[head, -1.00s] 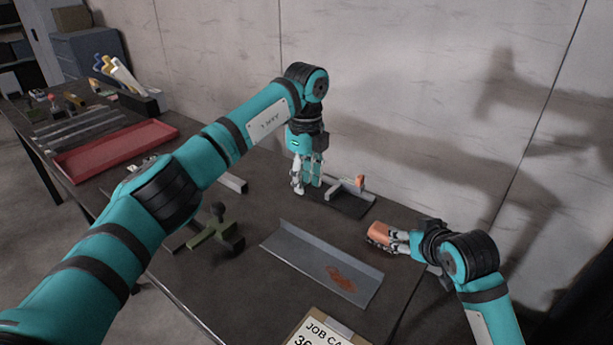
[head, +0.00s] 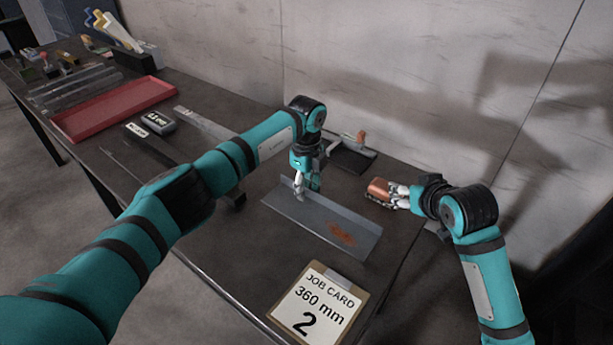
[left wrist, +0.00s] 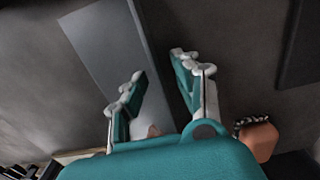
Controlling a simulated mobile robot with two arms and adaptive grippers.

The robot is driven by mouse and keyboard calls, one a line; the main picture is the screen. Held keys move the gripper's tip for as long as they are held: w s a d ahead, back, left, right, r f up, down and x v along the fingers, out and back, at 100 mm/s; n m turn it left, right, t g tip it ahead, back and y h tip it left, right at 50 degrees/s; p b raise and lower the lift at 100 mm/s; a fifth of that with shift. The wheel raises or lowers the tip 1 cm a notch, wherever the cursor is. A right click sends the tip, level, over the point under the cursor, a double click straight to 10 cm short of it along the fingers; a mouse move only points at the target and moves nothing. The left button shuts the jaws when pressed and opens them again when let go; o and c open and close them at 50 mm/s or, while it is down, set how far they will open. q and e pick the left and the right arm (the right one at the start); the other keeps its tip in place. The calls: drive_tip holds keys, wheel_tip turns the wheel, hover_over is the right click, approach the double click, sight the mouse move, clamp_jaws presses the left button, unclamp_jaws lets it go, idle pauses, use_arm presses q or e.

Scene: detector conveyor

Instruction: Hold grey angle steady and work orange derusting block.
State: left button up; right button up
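The grey angle (head: 310,219) lies on the dark bench with an orange-brown rust patch (head: 342,234) toward its right end. My left gripper (head: 307,190) is over the angle's left part, pointing down; contact cannot be told. In the left wrist view its fingers (left wrist: 158,88) are apart with nothing held between them, and the angle (left wrist: 100,50) shows beyond them. My right gripper (head: 391,194) is shut on the orange derusting block (head: 379,188), to the right of the angle and off the rust. An orange block also shows in the left wrist view (left wrist: 259,140).
A clipboard job card (head: 316,303) reading "360 mm 2" lies at the bench's front edge. A dark plate (head: 348,160) with an orange-knobbed fixture stands behind the angle. A red tray (head: 68,127) and several bars are at left. The wall closes the back.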

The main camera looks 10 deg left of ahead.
use_arm(q)
drive_tip(key=shift+f, duration=0.2)
clamp_jaws()
idle(0.4)
